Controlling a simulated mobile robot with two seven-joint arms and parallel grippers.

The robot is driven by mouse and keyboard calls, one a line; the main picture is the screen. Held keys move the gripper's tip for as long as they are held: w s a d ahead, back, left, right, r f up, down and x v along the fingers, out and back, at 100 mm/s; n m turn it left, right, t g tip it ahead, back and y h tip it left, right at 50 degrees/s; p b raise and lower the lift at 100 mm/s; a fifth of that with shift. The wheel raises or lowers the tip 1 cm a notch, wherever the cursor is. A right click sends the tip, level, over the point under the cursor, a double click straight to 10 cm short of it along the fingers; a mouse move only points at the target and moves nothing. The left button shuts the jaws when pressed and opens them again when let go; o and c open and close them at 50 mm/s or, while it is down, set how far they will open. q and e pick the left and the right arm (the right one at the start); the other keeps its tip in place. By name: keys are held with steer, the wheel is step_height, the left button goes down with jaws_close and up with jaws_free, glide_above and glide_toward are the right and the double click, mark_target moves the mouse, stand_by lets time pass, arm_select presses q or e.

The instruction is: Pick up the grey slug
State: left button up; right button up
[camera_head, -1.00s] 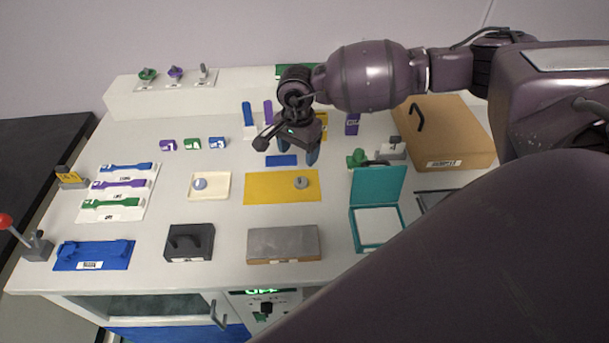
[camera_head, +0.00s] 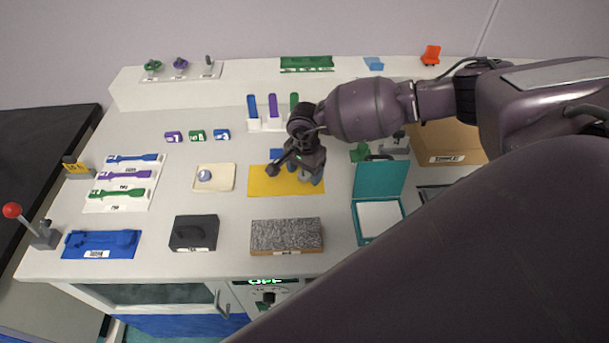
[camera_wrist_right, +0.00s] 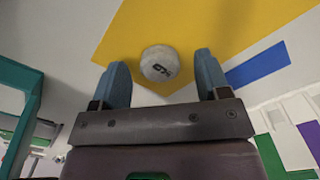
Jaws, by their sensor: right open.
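My right gripper (camera_wrist_right: 160,75) is open, with one blue finger on each side of the slug and a gap to both. In the head view my right gripper (camera_head: 309,179) is low over the right part of the yellow mat (camera_head: 265,182) and hides most or all of the slug. My left gripper is not in view.
A teal open-lidded box (camera_head: 379,190) stands right of the mat, and a grey speckled block (camera_head: 286,235) in front. A cream tray (camera_head: 222,183) with a small ball is to the left. A blue strip (camera_wrist_right: 257,64) lies beside the mat. A cardboard box (camera_head: 448,141) is back right.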

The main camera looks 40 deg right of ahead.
steer(key=shift+f, duration=0.15)
steer(key=c, duration=1)
